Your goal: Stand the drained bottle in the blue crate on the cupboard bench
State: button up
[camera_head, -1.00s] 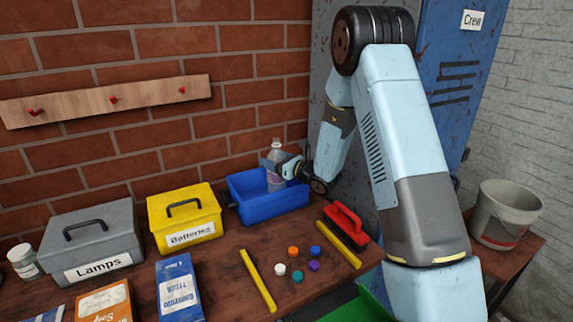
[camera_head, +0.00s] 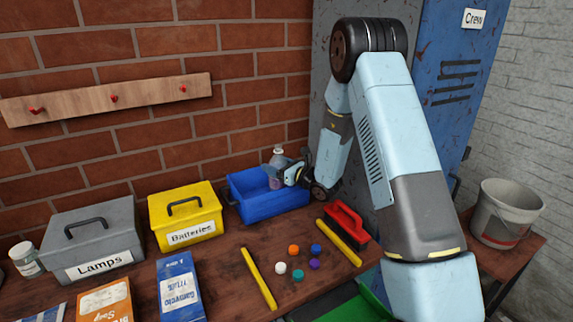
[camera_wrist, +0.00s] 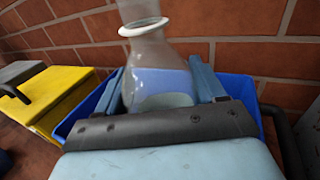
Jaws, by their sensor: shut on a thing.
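A clear bottle (camera_head: 278,157) stands about upright at the blue crate (camera_head: 262,207), its lower part hidden by the crate and my gripper. My gripper (camera_head: 281,174) reaches in from the right and is shut on the bottle. In the wrist view the bottle (camera_wrist: 158,70) is between the two fingers of my gripper (camera_wrist: 160,90), with the walls of the blue crate (camera_wrist: 240,88) around them. A pale ring shows on the bottle's neck. I cannot tell whether its base touches the crate floor.
A yellow Batteries box (camera_head: 207,225) stands left of the crate, and a grey Lamps box (camera_head: 80,245) further left. Yellow bars (camera_head: 259,279) and several coloured caps (camera_head: 293,250) lie in front. The brick wall (camera_head: 230,115) is close behind.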

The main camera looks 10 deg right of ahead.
jog(key=o, duration=1.7)
jog(key=shift+r, duration=0.15)
